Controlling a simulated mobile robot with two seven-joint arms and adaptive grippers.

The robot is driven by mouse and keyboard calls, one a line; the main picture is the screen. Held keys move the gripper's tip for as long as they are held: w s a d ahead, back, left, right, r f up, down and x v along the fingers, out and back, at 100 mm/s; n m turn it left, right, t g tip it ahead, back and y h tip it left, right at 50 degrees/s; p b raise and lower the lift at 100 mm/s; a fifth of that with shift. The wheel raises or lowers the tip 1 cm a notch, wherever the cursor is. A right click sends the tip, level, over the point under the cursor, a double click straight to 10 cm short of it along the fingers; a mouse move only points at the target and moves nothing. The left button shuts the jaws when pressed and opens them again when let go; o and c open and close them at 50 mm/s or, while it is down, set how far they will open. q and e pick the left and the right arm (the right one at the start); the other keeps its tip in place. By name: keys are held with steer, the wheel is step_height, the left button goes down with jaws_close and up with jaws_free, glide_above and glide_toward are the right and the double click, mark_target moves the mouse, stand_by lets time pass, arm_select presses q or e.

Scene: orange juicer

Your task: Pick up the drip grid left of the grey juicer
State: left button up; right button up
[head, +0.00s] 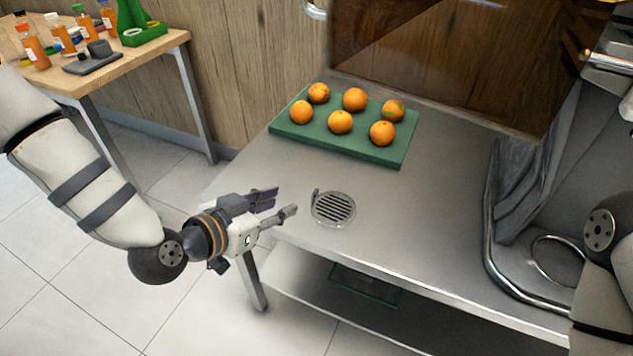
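The drip grid (333,209) is a small round metal grate with dark slots and a small upright tab on its left rim. It lies on the steel counter (450,215), left of the grey juicer (540,170). My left gripper (279,203) is just left of the grid with its fingers pointing at it. The fingers are apart with a gap between them, and nothing shows between them. The fingertips appear short of the grid. My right gripper is out of view; only part of my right arm shows at the right edge.
A green board (350,147) with several oranges (340,122) lies on the counter behind the grid. A wooden table (150,50) with bottles stands at the back left. The counter's front edge runs close to the grid. Counter between grid and juicer is clear.

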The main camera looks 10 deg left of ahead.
mark_target(314, 193)
arm_select(q)
steer(key=x, duration=0.3)
steer(key=b+x, duration=0.1)
steer(key=x, duration=0.3)
steer(key=b+x, duration=0.1)
steer(key=x, duration=0.3)
steer(key=shift+s+d+f, duration=0.15)
steer(key=shift+d, duration=0.2)
steer(key=shift+w, duration=0.25)
jaws_close()
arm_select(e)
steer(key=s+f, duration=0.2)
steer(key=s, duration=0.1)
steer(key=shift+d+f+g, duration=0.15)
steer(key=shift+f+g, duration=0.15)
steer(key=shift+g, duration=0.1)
